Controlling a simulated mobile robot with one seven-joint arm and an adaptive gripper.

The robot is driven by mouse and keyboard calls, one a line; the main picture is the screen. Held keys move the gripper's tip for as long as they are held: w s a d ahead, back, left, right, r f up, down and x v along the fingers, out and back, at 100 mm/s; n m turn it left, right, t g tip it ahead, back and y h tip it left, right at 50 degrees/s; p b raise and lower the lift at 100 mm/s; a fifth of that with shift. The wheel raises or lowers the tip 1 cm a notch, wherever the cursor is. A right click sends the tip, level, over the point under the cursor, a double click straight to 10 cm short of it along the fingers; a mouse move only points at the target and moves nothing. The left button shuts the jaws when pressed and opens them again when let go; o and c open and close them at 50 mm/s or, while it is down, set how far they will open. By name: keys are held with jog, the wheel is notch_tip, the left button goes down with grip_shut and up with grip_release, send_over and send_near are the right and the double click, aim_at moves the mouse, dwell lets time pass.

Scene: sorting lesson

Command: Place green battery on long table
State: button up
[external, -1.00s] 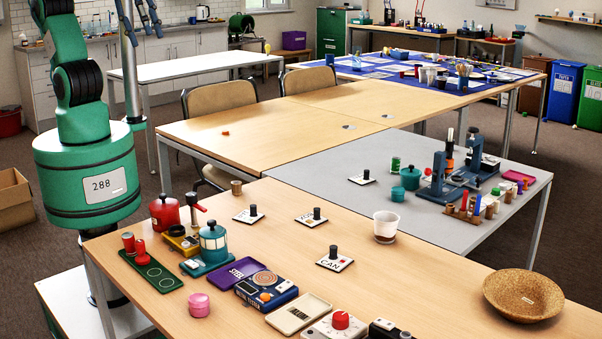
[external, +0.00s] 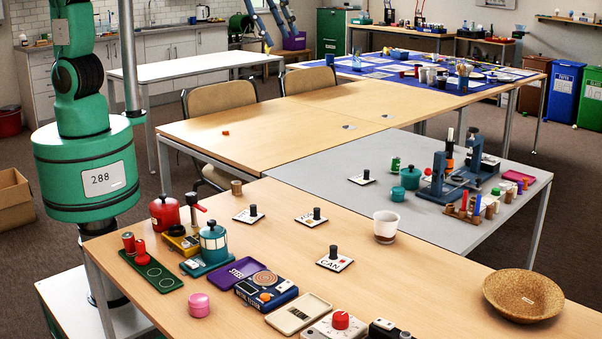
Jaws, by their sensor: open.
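A small green upright cylinder (external: 395,164), which looks like the green battery, stands on the grey table (external: 345,150) beside a teal pot. It is too small for me to be sure. A long wooden table (external: 385,285) fills the foreground and adjoins the grey table; I cannot tell for certain that it is the one named.
Blue stands (external: 448,180) and a wooden rack of small cylinders (external: 470,214) crowd the grey table's right side. The wooden table holds a cork bowl (external: 523,296), a clear cup (external: 386,228), label cards and several devices at left. Its middle right is fairly clear.

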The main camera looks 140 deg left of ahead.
jog(key=w+a+f+n+g+p, duration=0.15)
jog(key=a+f, duration=0.25)
jog(key=a, duration=0.5)
jog(key=w+a+f+n+y, duration=0.1)
jog(key=w+a+f, duration=0.1)
jog(key=a+f, duration=0.5)
jog(key=w+a+f+n, duration=0.1)
jog(key=a+f+n, duration=0.1)
jog(key=a, duration=0.9)
jog(key=s+a+f+n+g+p, duration=0.1)
jog(key=s+a+f, duration=0.3)
jog(key=a+f, duration=0.7)
jog(key=s+a+f+n+p, duration=0.1)
jog(key=s+a+f+n, duration=0.2)
jog(key=a+f, duration=0.8)
jog(key=s+a, duration=0.2)
jog(key=a, duration=0.1)
jog(key=shift+a+f+g+y, duration=0.25)
jog(key=shift+f+g+y, duration=0.05)
jog(key=shift+f+g, duration=0.1)
send_over(395, 165)
jog(key=s+d, duration=0.1)
notch_tip(395, 165, down, 8)
jog(key=shift+s+b, duration=0.15)
jog(key=shift+b, duration=0.25)
jog(key=shift+f, duration=0.1)
jog(key=shift+b+x, duration=0.35)
jog(key=shift+x, duration=2.15)
